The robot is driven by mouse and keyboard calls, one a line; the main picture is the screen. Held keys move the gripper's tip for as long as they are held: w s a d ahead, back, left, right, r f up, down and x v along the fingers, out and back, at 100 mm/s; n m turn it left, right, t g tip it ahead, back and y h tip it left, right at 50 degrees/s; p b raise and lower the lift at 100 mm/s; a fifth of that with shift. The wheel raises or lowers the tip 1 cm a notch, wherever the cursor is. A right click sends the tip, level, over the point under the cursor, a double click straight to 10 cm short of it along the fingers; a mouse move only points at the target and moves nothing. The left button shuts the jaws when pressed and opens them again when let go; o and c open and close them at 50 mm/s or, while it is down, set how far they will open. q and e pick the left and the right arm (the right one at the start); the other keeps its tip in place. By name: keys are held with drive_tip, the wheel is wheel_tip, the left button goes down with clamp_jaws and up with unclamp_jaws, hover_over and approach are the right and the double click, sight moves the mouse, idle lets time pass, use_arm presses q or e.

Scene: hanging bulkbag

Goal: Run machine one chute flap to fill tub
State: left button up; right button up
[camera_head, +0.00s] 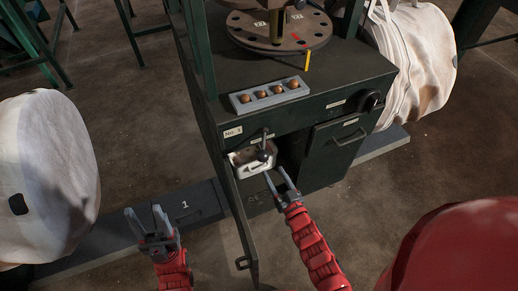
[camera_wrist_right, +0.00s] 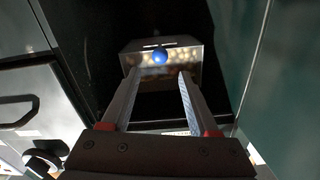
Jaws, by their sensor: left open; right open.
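My left gripper (camera_head: 146,213) is open and empty, away from the machine.
A grey tray (camera_head: 239,107) with several brown balls lies on the machine top, before a round turntable (camera_head: 270,40). White bulk bags stand left (camera_head: 45,170) and right (camera_head: 420,60). A dark floor plate marked 1 (camera_head: 195,207) lies left of the machine.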

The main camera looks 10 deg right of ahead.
sight(260, 148)
drive_tip(key=w, duration=0.4)
drive_tip(key=w+a+b, duration=0.1)
drive_tip(key=w, duration=0.3)
drive_tip(key=w+a, duration=0.1)
drive_tip(key=w, duration=0.3)
drive_tip(key=shift+w+a+b, duration=0.1)
drive_tip(key=shift+a+b, duration=0.1)
drive_tip(key=shift+b, duration=0.15)
drive_tip(key=shift+c, duration=0.2)
clamp_jaws()
idle(0.5)
